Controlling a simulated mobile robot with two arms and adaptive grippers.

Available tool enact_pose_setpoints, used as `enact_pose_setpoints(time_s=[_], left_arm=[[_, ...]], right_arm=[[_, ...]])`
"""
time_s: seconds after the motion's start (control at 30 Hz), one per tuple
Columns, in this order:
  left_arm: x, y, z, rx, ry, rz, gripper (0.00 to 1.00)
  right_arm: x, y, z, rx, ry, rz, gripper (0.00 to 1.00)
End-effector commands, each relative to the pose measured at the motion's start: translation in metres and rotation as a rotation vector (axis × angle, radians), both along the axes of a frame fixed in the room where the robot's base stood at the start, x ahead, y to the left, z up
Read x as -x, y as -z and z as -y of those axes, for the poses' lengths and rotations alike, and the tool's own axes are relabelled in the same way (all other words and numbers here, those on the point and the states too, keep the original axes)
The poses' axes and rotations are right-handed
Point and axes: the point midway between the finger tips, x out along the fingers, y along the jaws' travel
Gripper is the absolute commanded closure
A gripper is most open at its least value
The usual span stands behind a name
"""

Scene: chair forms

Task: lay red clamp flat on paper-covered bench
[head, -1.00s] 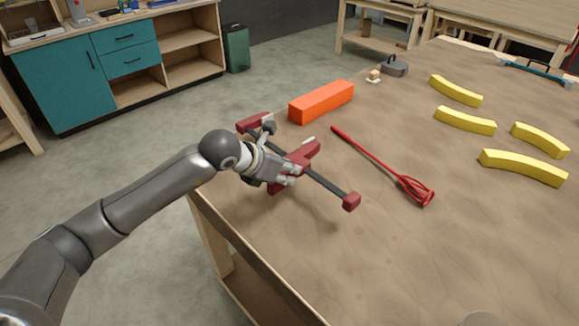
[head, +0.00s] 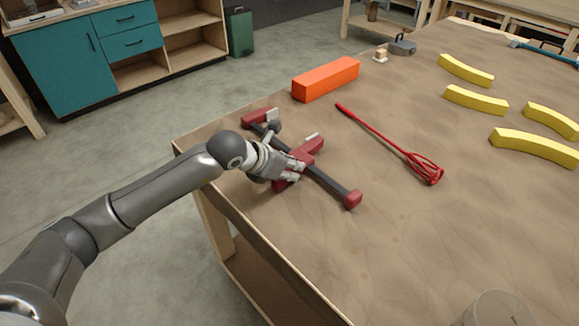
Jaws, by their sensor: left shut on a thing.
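The red clamp (head: 328,184) has a dark bar with red parts at both ends and a red sliding jaw in the middle. It lies at or just above the paper-covered bench (head: 420,245), near the bench's left corner; I cannot tell whether its whole length touches the paper. My left gripper (head: 290,168) is shut on the clamp around its middle, and the fingers hide part of the bar and jaw. My right gripper is not in view.
An orange block (head: 326,79) lies behind the clamp. A red mixing paddle (head: 390,145) lies to its right. Several yellow curved pieces (head: 477,99) are farther right. A clear round container (head: 494,309) stands at the front. The bench's near middle is bare.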

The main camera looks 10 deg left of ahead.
Motion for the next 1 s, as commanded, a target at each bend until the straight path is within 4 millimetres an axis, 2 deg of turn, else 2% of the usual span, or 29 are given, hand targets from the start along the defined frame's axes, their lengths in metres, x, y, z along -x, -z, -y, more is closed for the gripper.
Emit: enact_pose_setpoints(time_s=[0.07,0.1,0.13,0.37,0.57,0.87,1.0], left_arm=[[0.0006,0.0014,-0.0005,0.001,-0.003,-0.006,1.00],[0.0007,0.0015,-0.0006,0.001,-0.004,-0.007,0.75],[0.0007,0.0016,-0.0006,0.001,-0.004,-0.007,0.71],[0.0007,0.0016,-0.0005,0.000,-0.003,-0.006,0.69],[0.0006,0.0016,-0.0006,0.000,-0.003,-0.006,0.45],[0.0014,0.0036,-0.0017,-0.003,-0.004,-0.011,0.44],[0.0066,-0.0050,-0.0059,-0.003,-0.005,-0.010,0.44]], right_arm=[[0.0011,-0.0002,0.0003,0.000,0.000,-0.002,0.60],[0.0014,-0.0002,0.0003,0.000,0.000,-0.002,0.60],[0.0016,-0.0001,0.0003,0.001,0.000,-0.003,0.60],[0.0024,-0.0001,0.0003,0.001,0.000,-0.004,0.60],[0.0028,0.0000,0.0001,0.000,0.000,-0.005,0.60],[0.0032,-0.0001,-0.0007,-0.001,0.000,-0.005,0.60],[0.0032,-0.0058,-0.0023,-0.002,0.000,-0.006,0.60]])
